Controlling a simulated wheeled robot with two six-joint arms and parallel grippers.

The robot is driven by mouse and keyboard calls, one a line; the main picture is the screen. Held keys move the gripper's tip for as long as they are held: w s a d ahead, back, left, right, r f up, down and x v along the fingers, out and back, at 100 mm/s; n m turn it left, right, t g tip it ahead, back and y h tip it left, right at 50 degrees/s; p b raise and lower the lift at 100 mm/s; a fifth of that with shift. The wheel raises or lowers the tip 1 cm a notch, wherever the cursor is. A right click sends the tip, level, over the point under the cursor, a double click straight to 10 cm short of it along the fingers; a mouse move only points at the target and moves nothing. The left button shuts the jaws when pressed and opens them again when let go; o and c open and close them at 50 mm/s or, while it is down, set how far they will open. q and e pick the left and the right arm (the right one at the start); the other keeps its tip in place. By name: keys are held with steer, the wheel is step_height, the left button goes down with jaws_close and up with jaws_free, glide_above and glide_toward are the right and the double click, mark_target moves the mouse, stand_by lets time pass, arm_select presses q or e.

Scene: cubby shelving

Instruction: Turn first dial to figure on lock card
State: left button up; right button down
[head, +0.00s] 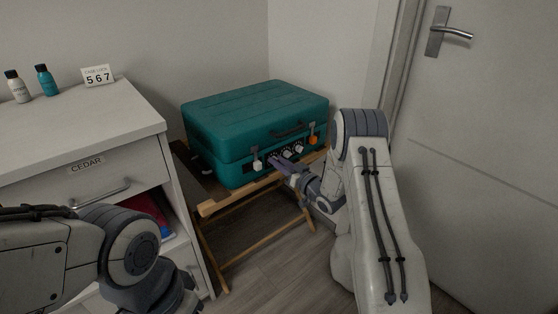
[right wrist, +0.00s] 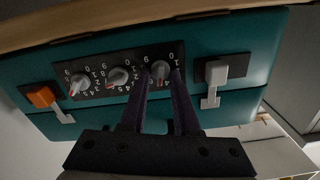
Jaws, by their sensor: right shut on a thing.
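A teal case (head: 250,112) lies closed on a wooden stand, with three grey dials on a black numbered panel on its front. The lock card (head: 98,76) on the cabinet reads 5 6 7. My right gripper (head: 276,161) is at the panel, shut on the first dial (right wrist: 161,70), the one nearest the white latch (right wrist: 216,73). The fingers hide that dial in the head view. The middle dial (right wrist: 117,77) and third dial (right wrist: 79,86) are free. I cannot read the first dial's figure. My left gripper is out of view; only its arm shows at lower left.
An orange latch (head: 312,139) sits at the panel's other end. The folding wooden stand (head: 222,206) bears the case. A white cabinet (head: 70,135) labelled CEDAR stands left, with two small bottles (head: 43,80) on top. A door (head: 480,130) is at right.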

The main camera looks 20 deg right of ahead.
stand_by(0.4)
steer(key=c, duration=1)
jaws_free()
steer(key=p+v, duration=0.2)
steer(key=v, duration=0.8)
steer(key=shift+s+d, duration=0.15)
steer(key=shift+s, duration=0.05)
steer(key=shift+r, duration=0.1)
